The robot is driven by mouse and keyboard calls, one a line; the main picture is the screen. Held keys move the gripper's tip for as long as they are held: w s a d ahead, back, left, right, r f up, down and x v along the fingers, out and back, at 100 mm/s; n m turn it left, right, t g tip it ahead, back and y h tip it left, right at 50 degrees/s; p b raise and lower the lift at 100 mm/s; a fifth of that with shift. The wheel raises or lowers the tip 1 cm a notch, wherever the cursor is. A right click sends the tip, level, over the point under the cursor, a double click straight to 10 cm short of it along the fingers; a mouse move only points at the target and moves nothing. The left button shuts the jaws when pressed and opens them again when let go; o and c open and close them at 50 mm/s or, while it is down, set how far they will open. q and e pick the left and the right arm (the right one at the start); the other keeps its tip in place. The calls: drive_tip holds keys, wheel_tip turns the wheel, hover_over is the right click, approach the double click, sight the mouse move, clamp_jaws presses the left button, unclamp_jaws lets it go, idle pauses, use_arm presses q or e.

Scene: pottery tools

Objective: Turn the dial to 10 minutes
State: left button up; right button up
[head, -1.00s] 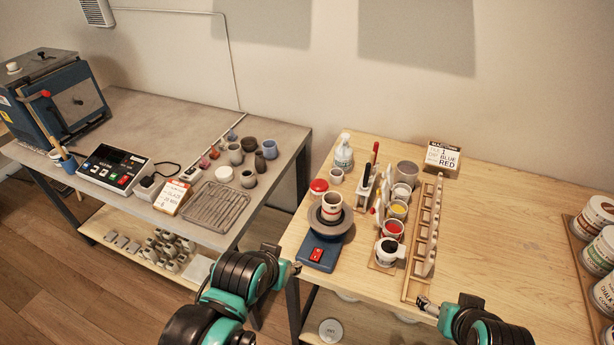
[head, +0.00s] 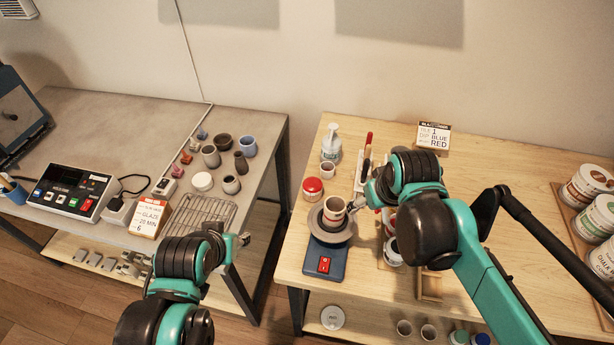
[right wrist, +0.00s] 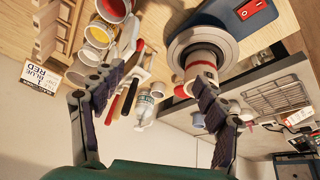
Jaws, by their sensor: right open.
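A control box (head: 72,191) with a dark display and red and green buttons sits on the grey table at the left. I cannot make out a dial or its setting on it. My right gripper (head: 362,203) is over the wooden table, close to the red-banded cup (head: 334,209) on the small turntable (head: 325,231). In the right wrist view my right gripper (right wrist: 157,108) is open and empty, one finger overlapping the cup (right wrist: 201,68). My left gripper (head: 238,240) is in front of the grey table's wire rack; its finger opening is too small to judge.
Several small pots stand behind the rack. A red-lidded jar (head: 313,189) and a pump bottle (head: 331,143) stand near the turntable. The wooden table's right middle is clear.

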drive_tip(key=w+a+n+g+p, duration=0.2)
drive_tip(key=w+a+n+p, duration=0.15)
drive_tip(key=w+a, duration=0.45)
drive_tip(key=n+g+p, duration=0.1)
drive_tip(key=n+g, duration=0.2)
drive_tip(key=n, duration=0.1)
hover_over(312, 182)
drive_tip(key=shift+m, duration=0.25)
wheel_tip(312, 182, down, 5)
drive_tip(key=shift+s+d, duration=0.1)
drive_tip(key=shift+f, duration=0.3)
wheel_tip(312, 182, down, 7)
drive_tip(key=shift+f+b, duration=0.2)
drive_tip(key=shift+b, duration=0.65)
drive_tip(key=c, duration=1.2)
